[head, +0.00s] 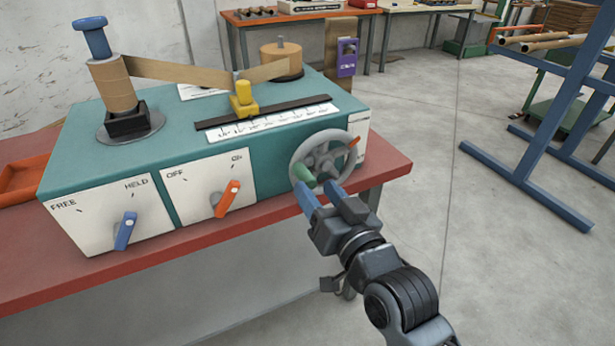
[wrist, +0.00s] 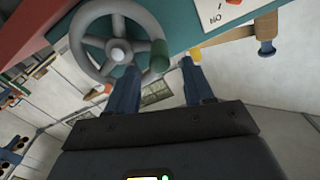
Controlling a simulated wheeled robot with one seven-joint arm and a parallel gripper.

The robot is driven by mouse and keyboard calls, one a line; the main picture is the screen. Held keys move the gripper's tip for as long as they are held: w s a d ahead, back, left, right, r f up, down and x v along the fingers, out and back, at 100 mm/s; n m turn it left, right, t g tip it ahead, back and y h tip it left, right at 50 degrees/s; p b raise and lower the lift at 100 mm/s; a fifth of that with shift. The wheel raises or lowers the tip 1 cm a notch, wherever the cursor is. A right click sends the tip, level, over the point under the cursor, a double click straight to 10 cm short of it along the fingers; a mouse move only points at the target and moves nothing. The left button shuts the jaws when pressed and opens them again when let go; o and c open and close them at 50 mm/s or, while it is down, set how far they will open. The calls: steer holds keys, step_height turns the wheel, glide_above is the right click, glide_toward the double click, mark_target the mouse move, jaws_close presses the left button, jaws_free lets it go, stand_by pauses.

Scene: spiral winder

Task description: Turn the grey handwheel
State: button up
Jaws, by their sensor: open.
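The grey handwheel (head: 322,150) is on the right of the machine's front face. It has several spokes, a green handle (head: 303,173) at its lower left rim and a small orange mark at its upper right. My gripper (head: 320,195) is just in front of the wheel's lower part, its blue fingers pointing at the handle. In the wrist view the handwheel (wrist: 84,52) is at the upper left, and the green handle (wrist: 159,56) lies ahead of the gap between the spread fingers of my gripper (wrist: 162,70). The fingers are open, and I see nothing gripped.
The teal winder (head: 270,95) stands on a red bench (head: 385,172). Its front has a blue lever (head: 125,232) by HELD and an orange lever (head: 228,198) near ON. A blue rack (head: 560,110) stands at right. The floor between is clear.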

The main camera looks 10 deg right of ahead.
mark_target(312, 185)
steer(key=shift+x, duration=2.35)
jaws_close()
